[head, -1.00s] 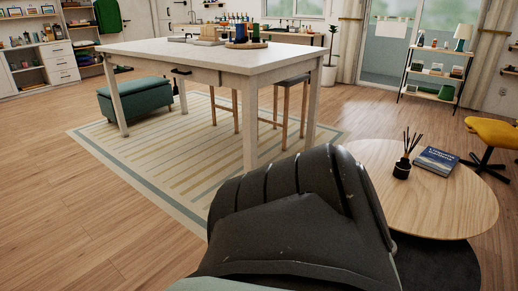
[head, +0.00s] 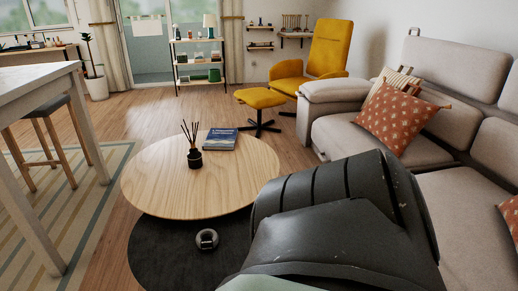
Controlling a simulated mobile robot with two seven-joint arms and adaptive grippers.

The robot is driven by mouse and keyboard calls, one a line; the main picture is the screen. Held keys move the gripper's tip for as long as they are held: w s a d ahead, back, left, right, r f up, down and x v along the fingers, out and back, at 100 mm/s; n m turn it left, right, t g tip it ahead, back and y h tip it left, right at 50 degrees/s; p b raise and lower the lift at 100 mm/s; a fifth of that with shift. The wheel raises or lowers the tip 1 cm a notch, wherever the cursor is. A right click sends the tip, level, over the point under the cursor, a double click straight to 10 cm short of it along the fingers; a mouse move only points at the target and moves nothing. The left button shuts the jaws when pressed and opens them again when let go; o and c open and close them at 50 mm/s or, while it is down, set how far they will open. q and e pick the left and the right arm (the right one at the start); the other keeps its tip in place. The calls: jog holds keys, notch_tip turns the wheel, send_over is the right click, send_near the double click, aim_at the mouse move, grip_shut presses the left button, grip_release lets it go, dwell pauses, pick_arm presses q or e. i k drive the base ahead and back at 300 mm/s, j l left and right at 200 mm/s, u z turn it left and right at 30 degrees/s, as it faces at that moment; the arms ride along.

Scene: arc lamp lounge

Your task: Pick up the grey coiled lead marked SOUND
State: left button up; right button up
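A small grey ring-shaped thing (head: 207,239) lies on the dark round rug by the near edge of the round wooden table. It may be a coiled lead, but it is too small to be sure and no SOUND marking can be read. No other coiled lead can be made out. Neither of my grippers shows. A large dark link of my own arm fills the lower middle and right of the view, and hides part of the rug and floor.
The round wooden table (head: 160,178) bears a reed diffuser (head: 194,158) and a blue book (head: 221,140). A dark rug (head: 160,245) lies under it. A sofa (head: 440,170) stands right, a yellow armchair (head: 328,52) and footstool (head: 260,98) behind. A white table (head: 35,80) stands left.

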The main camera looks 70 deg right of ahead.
aim_at(209, 245)
jog(key=z, duration=1.7)
